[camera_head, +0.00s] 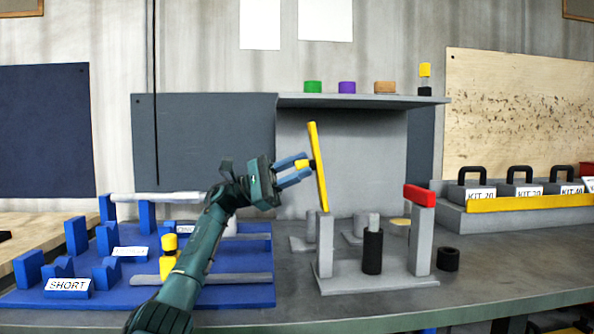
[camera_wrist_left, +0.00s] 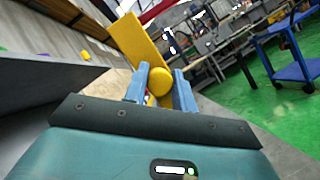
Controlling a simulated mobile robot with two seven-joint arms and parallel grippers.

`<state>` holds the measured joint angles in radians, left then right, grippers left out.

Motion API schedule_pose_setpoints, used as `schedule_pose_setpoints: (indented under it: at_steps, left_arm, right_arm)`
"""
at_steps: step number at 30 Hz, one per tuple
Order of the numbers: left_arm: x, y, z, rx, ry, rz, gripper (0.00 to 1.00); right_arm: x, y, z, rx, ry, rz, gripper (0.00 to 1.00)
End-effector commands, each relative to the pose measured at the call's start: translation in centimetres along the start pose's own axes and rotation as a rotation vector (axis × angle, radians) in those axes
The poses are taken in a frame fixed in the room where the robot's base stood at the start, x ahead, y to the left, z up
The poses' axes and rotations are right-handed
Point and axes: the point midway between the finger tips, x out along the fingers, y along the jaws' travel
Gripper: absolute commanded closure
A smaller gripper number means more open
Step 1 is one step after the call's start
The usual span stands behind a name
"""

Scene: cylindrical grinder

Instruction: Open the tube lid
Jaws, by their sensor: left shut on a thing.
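The tube lid is a long flat yellow bar (camera_head: 319,180) standing almost upright, leaning slightly left, above the left post of a grey stand (camera_head: 380,280). A yellow knob on it shows in the left wrist view (camera_wrist_left: 160,84). My left gripper (camera_head: 305,167) is shut on this knob, with blue fingers on both sides. The stand's right post has a red top (camera_head: 419,195), clear of the bar. Between the posts stands a black cylinder (camera_head: 372,252) with a light grey piece rising from it. My right gripper is not in view.
A blue fixture board (camera_head: 235,296) with V-blocks carries a pale tube (camera_head: 155,197) at the left. A grey shelf (camera_head: 330,98) with small coloured pieces is behind. A small black ring (camera_head: 448,260) sits right of the stand. Handled kit boxes (camera_head: 470,193) stand far right.

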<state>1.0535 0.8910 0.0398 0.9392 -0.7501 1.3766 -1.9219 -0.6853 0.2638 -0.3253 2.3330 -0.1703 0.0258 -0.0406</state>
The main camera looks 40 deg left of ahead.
Motion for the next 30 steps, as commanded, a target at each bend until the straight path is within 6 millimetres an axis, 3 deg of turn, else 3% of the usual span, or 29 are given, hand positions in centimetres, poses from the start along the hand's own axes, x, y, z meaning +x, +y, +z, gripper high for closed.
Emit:
schedule_pose_setpoints:
  at_steps: [3, 4, 11, 20, 30]
  left_arm:
    - [0.1, 0.0, 0.0, -0.002, -0.002, 0.002, 1.0]
    - [0.1, 0.0, 0.0, -0.002, -0.002, 0.001, 0.71]
    - [0.1, 0.0, 0.0, -0.001, -0.001, 0.001, 0.53]
    - [0.2, 0.3, 0.3, -0.001, 0.0, 0.001, 0.52]
    - [2.8, 4.7, 4.0, 0.003, -0.004, 0.005, 0.52]
  right_arm:
    - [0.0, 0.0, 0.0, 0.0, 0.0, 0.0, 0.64]
    - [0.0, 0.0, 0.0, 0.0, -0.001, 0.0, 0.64]
    - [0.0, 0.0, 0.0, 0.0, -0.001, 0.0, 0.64]
    - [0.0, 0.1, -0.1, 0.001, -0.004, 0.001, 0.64]
    - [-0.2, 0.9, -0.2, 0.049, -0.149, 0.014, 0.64]
